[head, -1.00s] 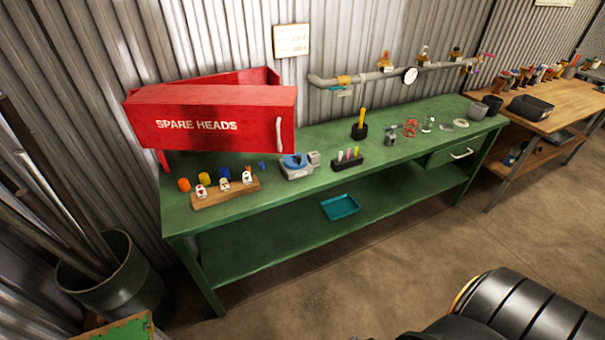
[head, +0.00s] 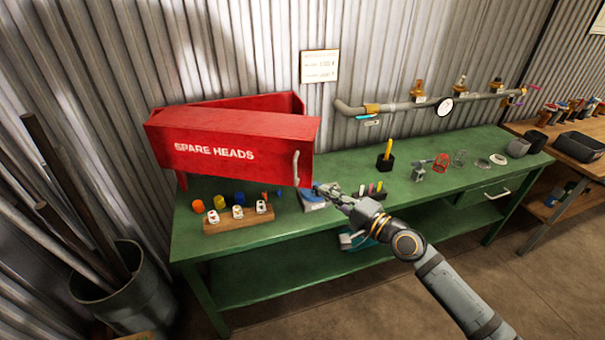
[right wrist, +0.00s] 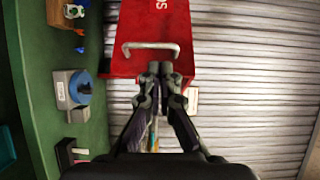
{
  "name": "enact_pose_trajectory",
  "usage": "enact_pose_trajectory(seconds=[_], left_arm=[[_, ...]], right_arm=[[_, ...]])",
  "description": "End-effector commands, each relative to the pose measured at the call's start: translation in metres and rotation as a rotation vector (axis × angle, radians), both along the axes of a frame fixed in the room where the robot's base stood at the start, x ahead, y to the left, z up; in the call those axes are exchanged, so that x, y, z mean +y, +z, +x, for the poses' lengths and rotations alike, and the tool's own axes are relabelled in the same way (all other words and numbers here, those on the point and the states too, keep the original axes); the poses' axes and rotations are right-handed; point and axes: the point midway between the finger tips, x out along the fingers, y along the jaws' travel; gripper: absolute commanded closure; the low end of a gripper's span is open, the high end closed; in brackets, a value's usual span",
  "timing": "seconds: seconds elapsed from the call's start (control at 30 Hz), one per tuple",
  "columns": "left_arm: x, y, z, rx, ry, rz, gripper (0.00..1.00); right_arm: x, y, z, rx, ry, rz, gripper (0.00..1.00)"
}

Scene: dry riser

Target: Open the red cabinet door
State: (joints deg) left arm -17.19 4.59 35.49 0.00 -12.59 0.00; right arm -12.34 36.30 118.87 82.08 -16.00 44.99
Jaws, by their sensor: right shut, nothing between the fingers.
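The red cabinet (head: 230,135) stands at the left of the green bench, its white SPARE HEADS lettering on the front. A red rim (head: 245,102) shows behind the front panel; I cannot tell how far the door stands open. A pale upright handle (head: 296,168) is at the door's right edge. My right gripper (head: 322,188) is just right of and below the handle, shut and empty. In the right wrist view, the fingertips (right wrist: 160,68) are close together just below the handle (right wrist: 150,47) in the picture; contact cannot be told. My left gripper is not in view.
The green bench (head: 440,180) holds a wooden block (head: 238,219) with small heads, a black holder with a yellow tool (head: 385,160) and small parts. A pipe with a gauge (head: 445,106) runs along the wall. A bin of pipes (head: 125,300) stands left.

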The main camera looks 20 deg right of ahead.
Motion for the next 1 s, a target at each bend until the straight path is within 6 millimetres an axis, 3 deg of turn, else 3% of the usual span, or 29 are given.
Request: enact_pose_trajectory(seconds=[0.27,0.7,1.0], left_arm=[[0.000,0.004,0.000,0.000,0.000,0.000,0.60],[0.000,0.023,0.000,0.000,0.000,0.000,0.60],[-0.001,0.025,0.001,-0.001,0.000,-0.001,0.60]], right_arm=[[0.005,0.004,0.009,-0.005,0.000,0.010,1.00],[0.042,0.004,0.075,-0.002,0.001,0.008,1.00],[0.049,0.002,0.088,-0.001,0.003,0.003,1.00]])
